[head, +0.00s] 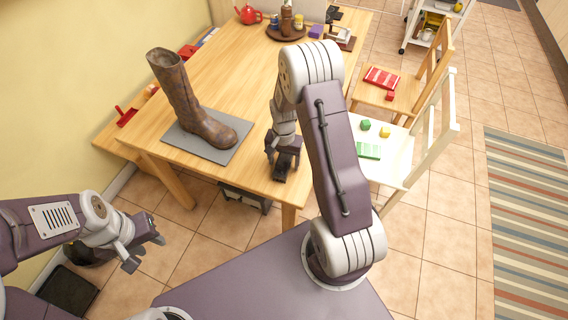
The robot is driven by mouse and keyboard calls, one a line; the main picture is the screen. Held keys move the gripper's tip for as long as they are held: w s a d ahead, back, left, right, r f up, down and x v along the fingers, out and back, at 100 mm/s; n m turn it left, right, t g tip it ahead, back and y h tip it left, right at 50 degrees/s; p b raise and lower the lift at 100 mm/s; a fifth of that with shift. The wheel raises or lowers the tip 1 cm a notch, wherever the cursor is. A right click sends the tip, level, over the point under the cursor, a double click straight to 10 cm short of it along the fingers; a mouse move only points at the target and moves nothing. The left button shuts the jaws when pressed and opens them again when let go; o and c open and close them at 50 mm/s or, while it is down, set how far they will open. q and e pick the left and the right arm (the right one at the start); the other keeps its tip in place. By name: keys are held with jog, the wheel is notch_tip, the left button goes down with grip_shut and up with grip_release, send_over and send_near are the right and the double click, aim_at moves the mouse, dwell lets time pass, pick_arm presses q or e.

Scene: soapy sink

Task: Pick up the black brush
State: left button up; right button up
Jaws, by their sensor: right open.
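My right gripper (283,168) points down over the right side of the wooden table (230,80), to the right of the boot. It is open. I cannot clearly make out the black brush. The dark shape at the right gripper's tips may be only its fingers, or the brush may be partly hidden there. A brown, stained boot (183,100) stands upright on a grey mat (178,143) on the table. My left gripper (146,254) is open and empty, low at the left, off the table's near side.
A round brown tray (273,33) with small containers and a purple block (317,31) are at the table's far end. A white chair (395,160) and a wooden chair (405,95) stand to the right. The table's middle is clear.

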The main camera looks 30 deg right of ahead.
aim_at(284, 160)
jog(key=c, duration=1.5)
jog(key=shift+r, duration=2.3)
jog(key=shift+c, duration=0.2)
jog(key=s+d+r, duration=0.5)
jog(key=s+r, duration=0.1)
jog(key=s, duration=0.4)
jog(key=shift+s+d+r+p, duration=0.2)
jog(key=shift+d+r+p, duration=0.05)
jog(key=shift+p, duration=0.1)
jog(key=o, duration=0.9)
jog(key=c, duration=0.6)
jog(key=shift+c, duration=0.2)
